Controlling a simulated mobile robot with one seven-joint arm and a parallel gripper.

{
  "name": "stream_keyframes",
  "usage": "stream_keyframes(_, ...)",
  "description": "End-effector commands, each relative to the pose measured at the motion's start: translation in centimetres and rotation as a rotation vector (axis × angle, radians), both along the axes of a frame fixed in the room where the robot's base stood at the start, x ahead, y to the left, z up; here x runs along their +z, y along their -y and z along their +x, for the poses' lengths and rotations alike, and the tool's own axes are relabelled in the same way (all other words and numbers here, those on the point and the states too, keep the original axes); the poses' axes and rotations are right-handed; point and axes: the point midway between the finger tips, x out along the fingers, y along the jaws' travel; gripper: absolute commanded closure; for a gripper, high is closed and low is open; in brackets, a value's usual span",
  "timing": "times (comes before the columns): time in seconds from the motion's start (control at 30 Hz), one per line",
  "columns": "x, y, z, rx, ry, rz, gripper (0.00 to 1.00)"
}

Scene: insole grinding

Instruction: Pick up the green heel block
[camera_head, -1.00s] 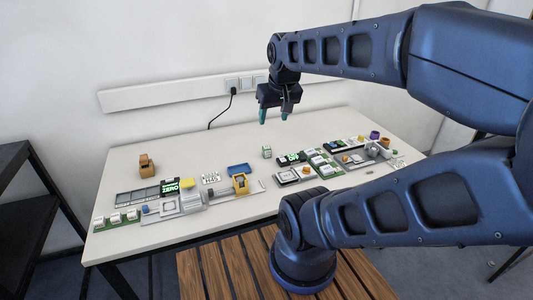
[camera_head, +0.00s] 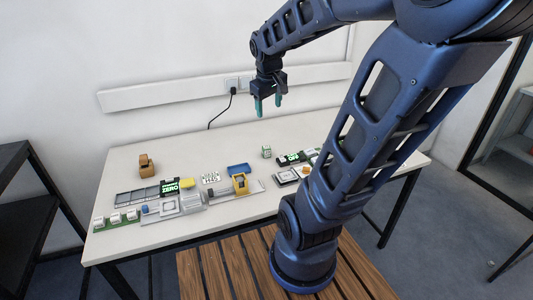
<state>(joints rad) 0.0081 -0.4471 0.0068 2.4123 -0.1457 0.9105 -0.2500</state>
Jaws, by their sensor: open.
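A small green block with pale faces (camera_head: 266,151), which looks like the green heel block, stands on the white table (camera_head: 240,140) near the middle. My gripper (camera_head: 268,103) is above the back of the table, above that block in the picture and clear of it. Its two teal fingers point down and are apart, with nothing between them. The block is too small to make out in detail.
A grey fixture with a yellow part (camera_head: 240,184) and a blue tray (camera_head: 238,170) are left of the block. A green "OFF" panel (camera_head: 290,159) is close on its right. An orange-brown dispenser (camera_head: 146,165) stands far left.

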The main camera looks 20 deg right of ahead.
Motion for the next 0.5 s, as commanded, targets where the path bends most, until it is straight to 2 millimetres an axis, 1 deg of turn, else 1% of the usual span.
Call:
stream_keyframes(0.03,-0.5,0.2,1.2,0.029,-0.022,-0.020,0.38)
stream_keyframes(0.27,-2.8,1.4,6.2,0.182,-0.108,-0.109,0.38)
stream_keyframes(0.5,-6.1,2.5,11.4,0.349,-0.203,-0.188,0.38)
